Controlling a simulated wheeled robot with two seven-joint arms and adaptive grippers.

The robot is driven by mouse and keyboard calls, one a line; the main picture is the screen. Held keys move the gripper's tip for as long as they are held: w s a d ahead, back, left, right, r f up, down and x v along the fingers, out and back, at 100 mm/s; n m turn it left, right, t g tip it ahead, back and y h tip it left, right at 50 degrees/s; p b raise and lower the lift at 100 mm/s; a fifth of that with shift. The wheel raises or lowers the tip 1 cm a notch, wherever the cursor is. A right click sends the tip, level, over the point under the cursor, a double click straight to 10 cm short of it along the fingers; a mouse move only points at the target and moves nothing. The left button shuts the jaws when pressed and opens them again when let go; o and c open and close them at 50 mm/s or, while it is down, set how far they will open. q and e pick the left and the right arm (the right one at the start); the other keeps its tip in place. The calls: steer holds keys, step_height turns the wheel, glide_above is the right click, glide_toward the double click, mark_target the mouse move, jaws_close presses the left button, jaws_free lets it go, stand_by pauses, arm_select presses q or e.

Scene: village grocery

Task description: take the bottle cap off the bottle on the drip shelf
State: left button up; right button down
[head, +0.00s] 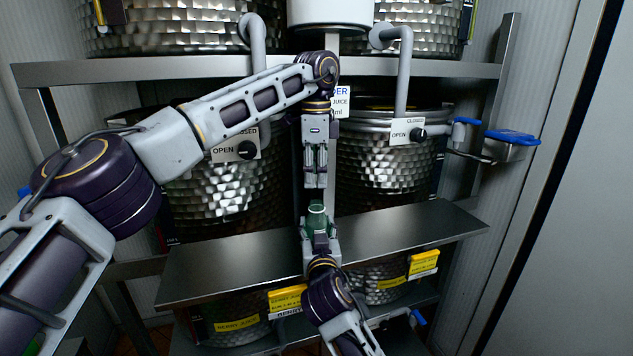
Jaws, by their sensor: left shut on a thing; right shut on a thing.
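The green bottle (317,215) stands upright at the front edge of the metal drip shelf (228,266). My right gripper (320,236) is shut on the bottle's lower part from the front and hides much of it. My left gripper (316,184) points straight down above the bottle, with a small gap between its fingertips and the bottle's top. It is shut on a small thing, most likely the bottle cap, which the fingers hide. I see no cap on the bottle's top.
Hammered metal vats (378,170) with open/closed valve signs stand behind the shelf. A blue-topped bracket (512,138) juts out at the right. Yellow juice labels (424,262) hang below the shelf. The shelf is bare left and right of the bottle.

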steer(key=c, duration=0.6)
jaws_free()
steer(key=shift+o, duration=0.2)
steer(key=s+d, duration=0.1)
steer(key=s, duration=1.1)
stand_by(0.4)
